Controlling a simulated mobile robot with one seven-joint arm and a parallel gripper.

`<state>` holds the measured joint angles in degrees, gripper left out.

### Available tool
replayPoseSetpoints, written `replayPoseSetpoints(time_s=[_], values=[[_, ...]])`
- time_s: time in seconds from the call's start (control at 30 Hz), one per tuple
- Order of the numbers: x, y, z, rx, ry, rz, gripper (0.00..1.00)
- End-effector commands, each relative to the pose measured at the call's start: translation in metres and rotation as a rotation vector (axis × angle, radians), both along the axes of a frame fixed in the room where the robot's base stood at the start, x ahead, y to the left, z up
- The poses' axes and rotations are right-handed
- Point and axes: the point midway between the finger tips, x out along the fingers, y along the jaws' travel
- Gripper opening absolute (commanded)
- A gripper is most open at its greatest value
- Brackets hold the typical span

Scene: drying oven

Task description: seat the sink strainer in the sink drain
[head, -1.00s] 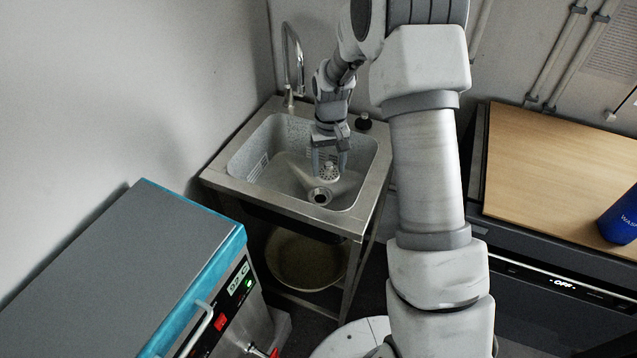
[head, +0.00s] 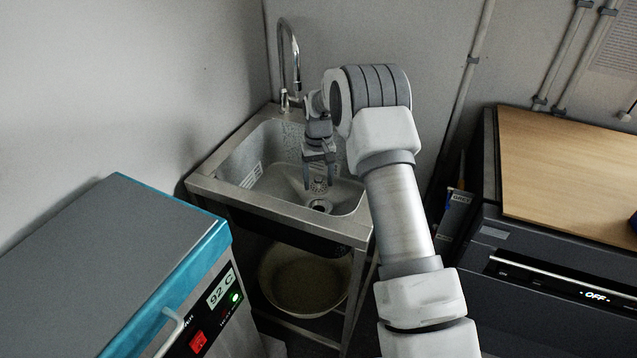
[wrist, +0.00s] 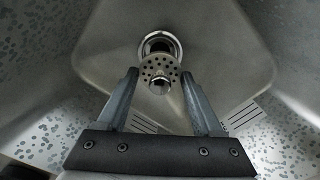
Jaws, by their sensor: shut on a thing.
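The sink strainer (head: 318,186) is a small round perforated metal disc with a central knob. My gripper (head: 319,180) is shut on it inside the sink basin (head: 271,172). In the wrist view the strainer (wrist: 160,70) sits between my fingertips (wrist: 160,80), holes and knob facing the camera. The sink drain (head: 321,206) is a dark round opening with a metal ring. In the wrist view the strainer is just short of the drain (wrist: 160,41) and overlaps its near edge in the picture. The height gap between them cannot be told.
A faucet (head: 289,62) rises behind the basin. The basin walls and steel rim surround my gripper. A blue-and-grey oven reading 92 C (head: 110,255) stands at left. A dark appliance with a wooden top (head: 570,165) stands at right. A bowl (head: 303,280) sits under the sink.

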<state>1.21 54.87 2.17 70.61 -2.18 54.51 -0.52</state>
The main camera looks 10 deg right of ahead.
Motion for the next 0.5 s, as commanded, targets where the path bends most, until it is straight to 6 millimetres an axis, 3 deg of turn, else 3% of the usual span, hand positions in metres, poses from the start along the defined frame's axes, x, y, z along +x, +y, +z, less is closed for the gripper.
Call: replayPoseSetpoints(time_s=[0.3,0.5], values=[[-0.001,0.0,0.001,0.0,0.0,-0.006,0.03],[-0.001,0.0,-0.011,0.0,0.0,-0.006,0.03]])
